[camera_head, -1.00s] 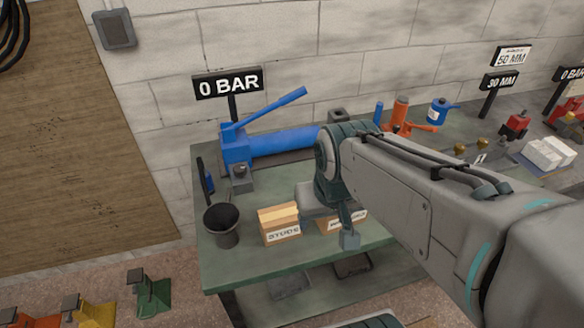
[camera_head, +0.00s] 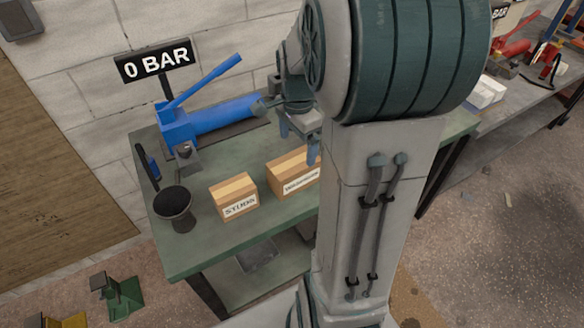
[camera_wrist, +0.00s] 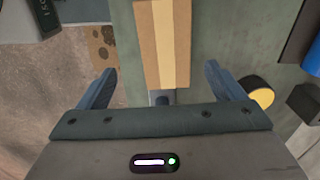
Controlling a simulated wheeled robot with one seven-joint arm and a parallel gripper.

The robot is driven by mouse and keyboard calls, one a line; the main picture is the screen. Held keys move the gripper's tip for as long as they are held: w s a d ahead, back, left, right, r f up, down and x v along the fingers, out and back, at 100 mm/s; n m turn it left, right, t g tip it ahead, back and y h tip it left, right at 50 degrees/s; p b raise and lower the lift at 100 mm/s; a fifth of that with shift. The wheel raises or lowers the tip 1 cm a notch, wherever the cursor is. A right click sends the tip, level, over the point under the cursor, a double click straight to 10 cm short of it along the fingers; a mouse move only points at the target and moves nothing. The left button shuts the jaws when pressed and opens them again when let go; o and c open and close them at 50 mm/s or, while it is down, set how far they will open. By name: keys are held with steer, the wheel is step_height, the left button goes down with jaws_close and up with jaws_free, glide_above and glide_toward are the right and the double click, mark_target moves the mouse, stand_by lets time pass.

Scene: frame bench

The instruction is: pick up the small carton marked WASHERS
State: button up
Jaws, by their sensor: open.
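The carton (camera_head: 290,177) whose small label looks like WASHERS stands on the green bench, its right part hidden behind my arm. A second carton (camera_head: 234,199), marked STUDS, stands just left of it. My gripper (camera_head: 299,142) is open and points down, above and slightly behind the WASHERS carton. In the wrist view, a brown carton top (camera_wrist: 150,40) with a pale tape strip lies between and ahead of the spread fingers (camera_wrist: 160,70). It seems to be the WASHERS carton; its label does not show there. The fingers are apart from it on both sides.
A dark cup (camera_head: 174,205) stands at the bench's (camera_head: 200,252) left end. A blue hydraulic tool (camera_head: 210,116) with a raised lever lies at the back, by a 0 BAR sign (camera_head: 155,62). Bare bench top lies in front of the cartons.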

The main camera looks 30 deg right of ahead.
mark_target(294, 162)
step_height(294, 162, down, 5)
steer(key=shift+f, duration=0.1)
steer(key=shift+w+a+f, duration=0.1)
steer(key=shift+w+f, duration=0.1)
steer(key=shift+f, duration=1.15)
steer(key=shift+w+a+f, duration=0.1)
steer(key=shift+w+f, duration=0.1)
steer(key=shift+f, duration=1.1)
steer(key=c, duration=1.5)
steer(key=shift+r, duration=0.1)
steer(key=shift+c, duration=0.9)
